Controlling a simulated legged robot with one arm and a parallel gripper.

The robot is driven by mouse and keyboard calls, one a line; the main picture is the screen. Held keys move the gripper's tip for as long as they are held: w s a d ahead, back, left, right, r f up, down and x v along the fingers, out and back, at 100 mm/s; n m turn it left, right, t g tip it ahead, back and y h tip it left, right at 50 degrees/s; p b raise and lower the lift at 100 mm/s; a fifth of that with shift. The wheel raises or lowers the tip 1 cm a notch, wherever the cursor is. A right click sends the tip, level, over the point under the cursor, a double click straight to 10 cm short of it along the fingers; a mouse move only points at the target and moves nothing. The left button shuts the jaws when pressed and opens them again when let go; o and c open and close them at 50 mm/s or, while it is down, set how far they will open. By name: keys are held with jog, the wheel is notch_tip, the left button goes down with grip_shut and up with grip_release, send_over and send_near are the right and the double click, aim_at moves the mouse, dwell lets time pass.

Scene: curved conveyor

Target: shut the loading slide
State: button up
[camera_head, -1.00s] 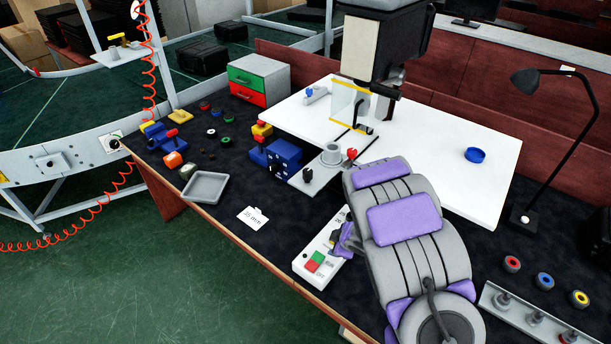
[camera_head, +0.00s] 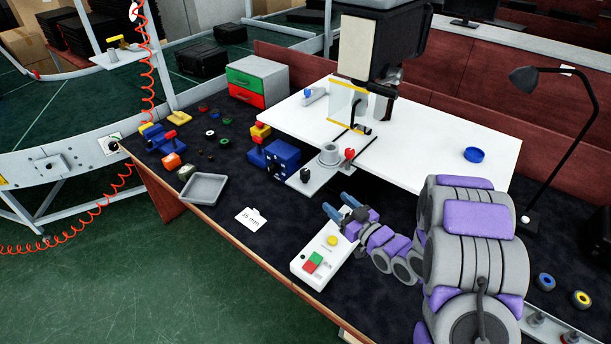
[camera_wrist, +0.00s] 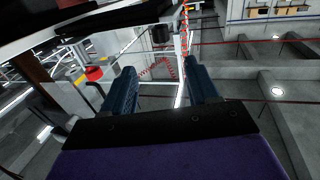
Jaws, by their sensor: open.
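The loading slide (camera_head: 316,175) is a grey plate on the bench, pulled out in front of the press (camera_head: 373,45). A grey cup-shaped fixture (camera_head: 329,152) stands on it, with a black knob (camera_head: 305,175) at its near left corner and a red knob (camera_head: 350,153) at its right. My gripper (camera_head: 337,205) is open and empty, its two blue fingers to the front of the slide and apart from it. The fingers also show in the wrist view (camera_wrist: 160,75), with nothing between them. A red round part (camera_wrist: 94,73) lies left of them there; I cannot tell which part it is.
A white control box (camera_head: 316,262) with yellow, green and red buttons lies just in front of my gripper. A blue block (camera_head: 282,153) stands left of the slide. A clear guard with yellow edges (camera_head: 347,101) stands at the press. A lamp (camera_head: 560,140) stands at right.

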aim_at(308, 178)
jog(key=b+x, duration=0.2)
jog(key=x, duration=1.4)
jog(key=shift+f+b, duration=0.1)
jog(key=shift+b, duration=0.2)
grip_shut()
